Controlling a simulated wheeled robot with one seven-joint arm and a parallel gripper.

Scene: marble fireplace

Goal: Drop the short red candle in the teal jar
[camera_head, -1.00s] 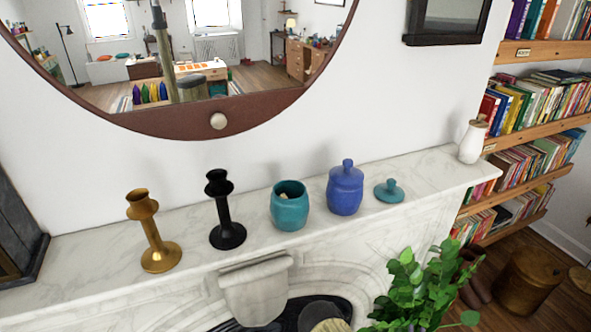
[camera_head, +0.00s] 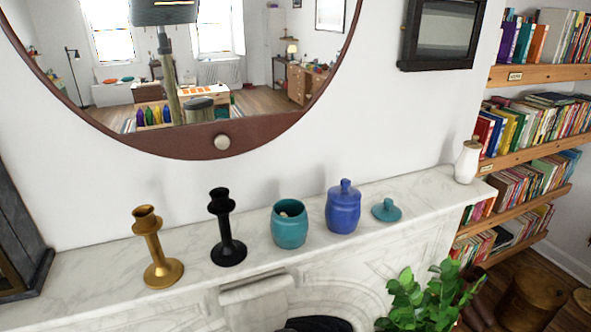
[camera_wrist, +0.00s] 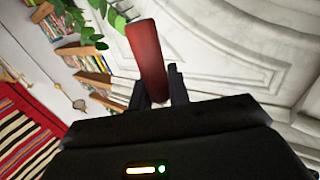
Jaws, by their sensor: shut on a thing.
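The teal jar (camera_head: 289,228) stands open on the marble mantel, with something small and pale inside it. Its teal lid (camera_head: 386,210) lies on the mantel to the right, beyond the lidded blue jar (camera_head: 343,208). In the wrist view, my gripper (camera_wrist: 159,92) is shut on a short red candle (camera_wrist: 147,58), which sticks out past the fingers. The fireplace's carved marble front is behind it. My gripper and the candle do not show in the head view, so their distance from the teal jar cannot be told.
A black candlestick (camera_head: 227,230) and a brass candlestick (camera_head: 155,250) stand left of the teal jar. A white bottle (camera_head: 467,160) stands at the mantel's right end. A leafy plant (camera_head: 425,300) is below the front edge. A round mirror hangs above.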

